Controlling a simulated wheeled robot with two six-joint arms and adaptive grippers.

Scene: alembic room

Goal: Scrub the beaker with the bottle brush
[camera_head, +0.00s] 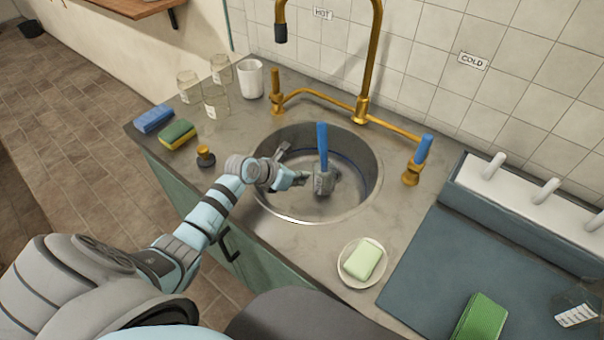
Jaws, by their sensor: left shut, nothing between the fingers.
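A brush with a blue handle (322,140) and a grey head (324,184) stands upright in the round metal sink (300,217). My left gripper (303,178) is over the sink, just left of the brush head. It is shut and empty; I cannot tell whether its tips touch the brush. A clear glass vessel with a white label (577,312) is at the bottom right by the grey mat, partly cut off by the frame; it may be the beaker. My right gripper is out of view.
Several glass jars (215,103) and a white cup (250,80) stand at the back left. Blue (153,118) and green-yellow (177,134) sponges lie nearby. The brass faucet (370,60) arches above the sink. A soap dish (345,262), grey mat (440,260) and pegged rack (510,205) are right.

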